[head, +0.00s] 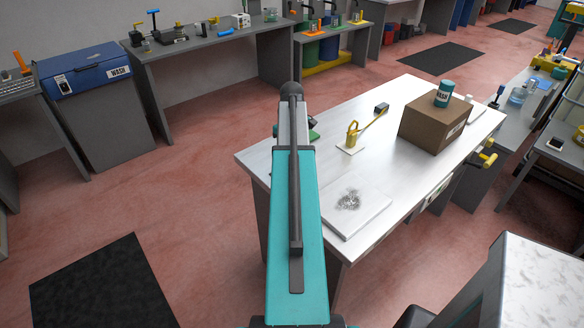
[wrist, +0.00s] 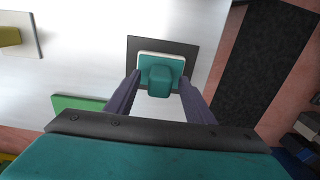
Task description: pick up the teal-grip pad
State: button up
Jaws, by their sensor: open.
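The teal-grip pad (wrist: 160,68) shows in the wrist view as a pale pad with a raised teal block on top. It rests on a dark grey square plate (wrist: 192,50) at the table's edge. My gripper (wrist: 160,80) is open, with one dark finger on each side of the teal block and a visible gap between them. I cannot tell the height of the fingertips over the pad. In the head view my teal arm hides the pad and the gripper.
A green plate (wrist: 78,103) lies close to the left finger. The white table (head: 385,150) holds a yellow-handled tool (head: 354,135), a brown box (head: 434,122) with a teal can (head: 444,94), and a pale slab (head: 372,212) with grey bits. The table's middle is clear.

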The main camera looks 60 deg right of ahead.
jog(key=shift+f, duration=0.25)
dwell(0.4)
grip_shut()
